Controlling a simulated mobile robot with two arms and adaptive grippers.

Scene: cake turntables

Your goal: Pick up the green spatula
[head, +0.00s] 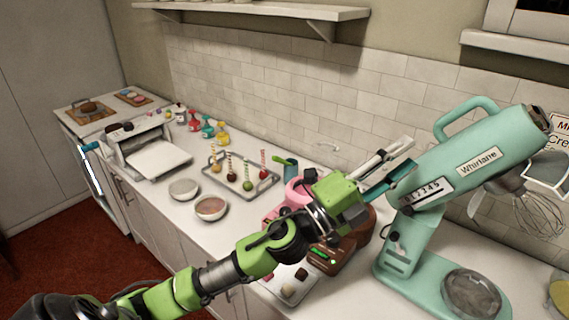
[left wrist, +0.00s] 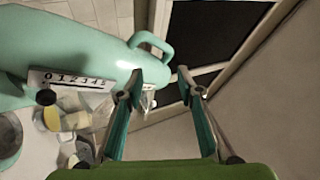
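I cannot pick out a green spatula for certain in either view. My left gripper (head: 400,168) is raised over the counter, beside the left side of the mint stand mixer (head: 462,158). In the left wrist view its two teal-lined fingers (left wrist: 161,82) are spread apart with nothing between them. The mixer (left wrist: 65,55) fills the left of that view, beyond the fingers. My left arm hides part of the counter. My right gripper is not in view.
A tray of cake pops (head: 240,178), two bowls (head: 210,208) and colored bottles (head: 208,128) stand farther left. The mixer bowl (head: 471,293) is at lower right.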

